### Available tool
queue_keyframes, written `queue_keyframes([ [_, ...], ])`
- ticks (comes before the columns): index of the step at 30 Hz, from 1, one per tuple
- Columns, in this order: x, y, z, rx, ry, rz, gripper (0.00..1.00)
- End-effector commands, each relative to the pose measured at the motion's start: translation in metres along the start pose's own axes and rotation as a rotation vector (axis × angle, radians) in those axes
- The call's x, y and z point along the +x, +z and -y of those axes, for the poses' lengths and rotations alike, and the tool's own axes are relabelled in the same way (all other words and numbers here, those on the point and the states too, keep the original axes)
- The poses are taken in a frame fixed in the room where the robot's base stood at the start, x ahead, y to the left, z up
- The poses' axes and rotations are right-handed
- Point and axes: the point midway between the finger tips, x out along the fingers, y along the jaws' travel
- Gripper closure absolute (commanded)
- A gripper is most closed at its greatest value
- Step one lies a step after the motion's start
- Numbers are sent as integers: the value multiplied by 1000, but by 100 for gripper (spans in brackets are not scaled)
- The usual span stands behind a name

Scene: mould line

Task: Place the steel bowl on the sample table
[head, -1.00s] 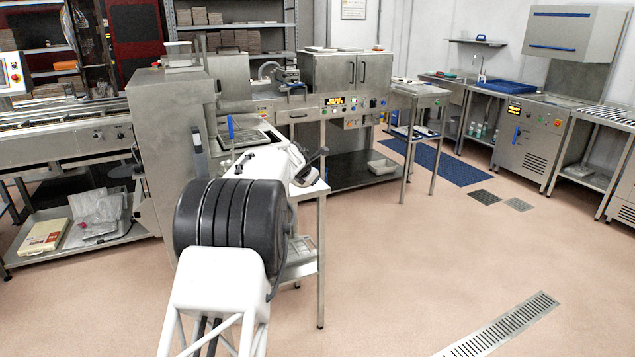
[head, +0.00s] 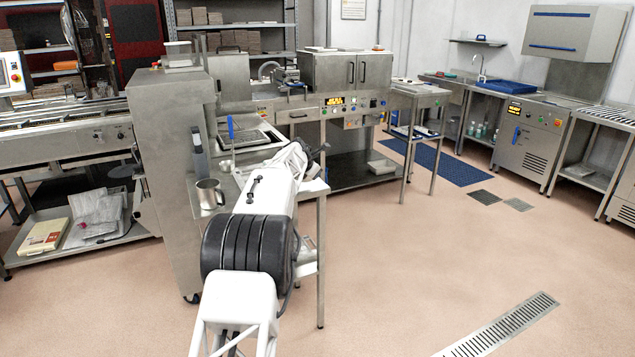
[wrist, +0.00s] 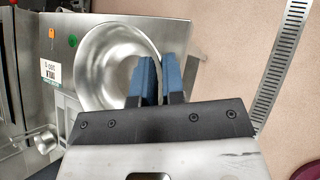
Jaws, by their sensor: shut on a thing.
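The steel bowl (wrist: 105,62) shows in the wrist view, seen from above and looking empty, over a flat steel surface (wrist: 60,25). My gripper (wrist: 160,75) is shut on its right rim, with one blue finger inside and one outside. I cannot tell whether the bowl touches the surface below. In the head view my arm covers the bowl and reaches over a steel work table (head: 320,188). No readable sign in the head view tells me which table is the sample table.
A tall steel cabinet (head: 170,150) is close on the left. A small table (head: 418,91) stands farther back. The floor (head: 430,250) at right is clear, with a drain grate (head: 505,325).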

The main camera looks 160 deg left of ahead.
Motion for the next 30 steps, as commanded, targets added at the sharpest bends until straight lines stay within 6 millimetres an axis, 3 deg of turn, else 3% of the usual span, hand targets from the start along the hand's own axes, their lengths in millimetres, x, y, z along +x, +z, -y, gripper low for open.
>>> queue_keyframes([
  [11,0,0,0,0,0,0,100],
  [22,22,-22,8,0,0,0,100],
  [30,24,-23,9,0,1,1,100],
])
